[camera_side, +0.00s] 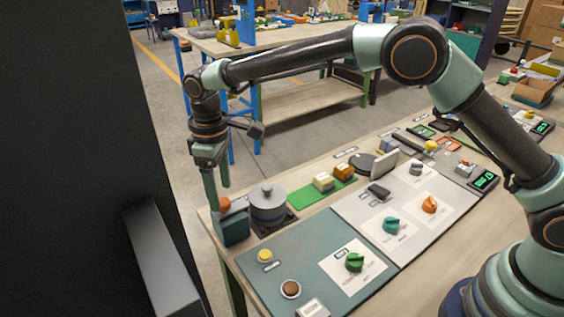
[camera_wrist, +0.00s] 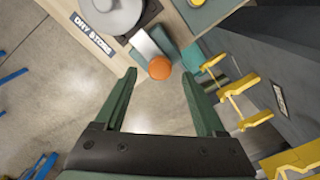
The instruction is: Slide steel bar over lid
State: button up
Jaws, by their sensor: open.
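A teal block (camera_side: 232,229) stands at the table's near left corner with an orange ball knob (camera_side: 225,204) on top. In the wrist view a flat steel bar (camera_wrist: 146,44) lies on the block beside the orange knob (camera_wrist: 160,67), its end close to the pot. The grey pot with its round lid (camera_side: 267,195) stands to the right of the block; the lid (camera_wrist: 112,10) is cut off by the top edge in the wrist view. My gripper (camera_side: 218,197) points down at the knob. Its open fingers (camera_wrist: 160,77) are spread to either side, with the knob around the fingertips, nothing gripped.
A green mat (camera_side: 312,194) with small blocks and a panel with knobs (camera_side: 355,262) fill the table to the right. A dark cabinet (camera_side: 90,150) stands at left.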

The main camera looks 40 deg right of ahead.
jog(key=shift+f, duration=1.25)
grip_shut()
jog(key=shift+r, duration=0.1)
dwell(0.4)
